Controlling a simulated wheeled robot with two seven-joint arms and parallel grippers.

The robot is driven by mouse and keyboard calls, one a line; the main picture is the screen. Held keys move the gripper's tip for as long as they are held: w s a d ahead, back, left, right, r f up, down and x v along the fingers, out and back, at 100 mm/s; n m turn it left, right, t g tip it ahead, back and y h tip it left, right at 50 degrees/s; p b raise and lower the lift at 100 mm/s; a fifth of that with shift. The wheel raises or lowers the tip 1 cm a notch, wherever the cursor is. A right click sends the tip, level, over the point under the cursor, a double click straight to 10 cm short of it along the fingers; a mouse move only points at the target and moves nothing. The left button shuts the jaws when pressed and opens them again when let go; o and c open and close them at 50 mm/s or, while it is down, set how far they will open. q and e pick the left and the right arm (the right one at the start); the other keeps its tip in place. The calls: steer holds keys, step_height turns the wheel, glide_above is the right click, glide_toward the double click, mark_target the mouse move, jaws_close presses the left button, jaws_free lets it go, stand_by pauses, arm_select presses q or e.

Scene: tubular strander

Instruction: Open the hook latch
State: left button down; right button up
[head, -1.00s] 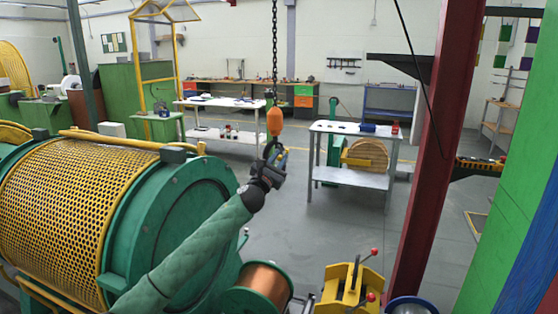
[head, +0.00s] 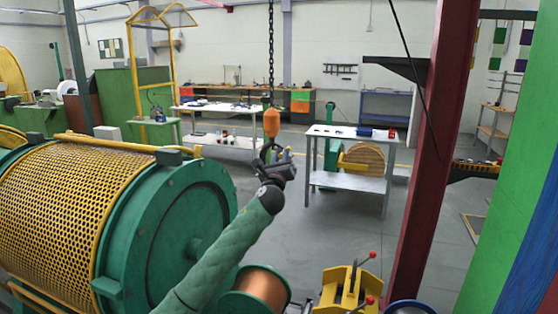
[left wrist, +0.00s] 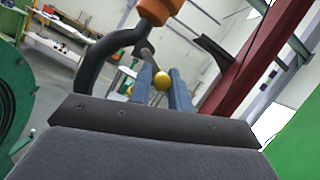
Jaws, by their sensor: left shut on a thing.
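The dark hook (head: 264,154) hangs below an orange block (head: 271,122) on a chain. In the left wrist view the hook (left wrist: 88,68) curves down at the left under the orange block (left wrist: 158,10). The latch, a thin dark bar (left wrist: 146,50), runs from near the block down toward the fingers. A yellow ball (left wrist: 161,81) shows at its lower end. My left gripper (head: 284,154) is just right of the hook. Its blue fingers (left wrist: 162,88) stand on either side of the yellow ball, shut on the latch. The exact contact is too small to tell. My right gripper is out of view.
A large green drum with yellow mesh (head: 75,205) stands at the left. A copper spool (head: 262,288) and a yellow stand (head: 347,287) are below. A red column (head: 432,130) rises at the right. A grey table (head: 350,133) stands behind the hook.

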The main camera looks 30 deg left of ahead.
arm_select(q)
steer(key=n, duration=0.1)
steer(key=n+y, duration=0.1)
steer(key=r+n+g, duration=0.1)
steer(key=shift+d+n+y+p, duration=0.3)
steer(key=shift+r+n+g+y, duration=0.2)
steer(key=shift+n+g+y, duration=0.15)
steer(key=shift+n, duration=0.35)
steer(key=shift+r+n, duration=0.2)
steer(key=shift+n, duration=0.5)
steer(key=shift+g+p, duration=0.25)
steer(key=shift+p, duration=0.05)
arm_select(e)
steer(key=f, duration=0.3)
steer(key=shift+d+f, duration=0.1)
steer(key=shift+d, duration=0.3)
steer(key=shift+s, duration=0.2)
arm_select(q)
steer(key=c, duration=1.4)
jaws_free()
steer(key=shift+o, duration=0.2)
steer(key=shift+w+d, duration=0.1)
steer(key=shift+f, duration=0.1)
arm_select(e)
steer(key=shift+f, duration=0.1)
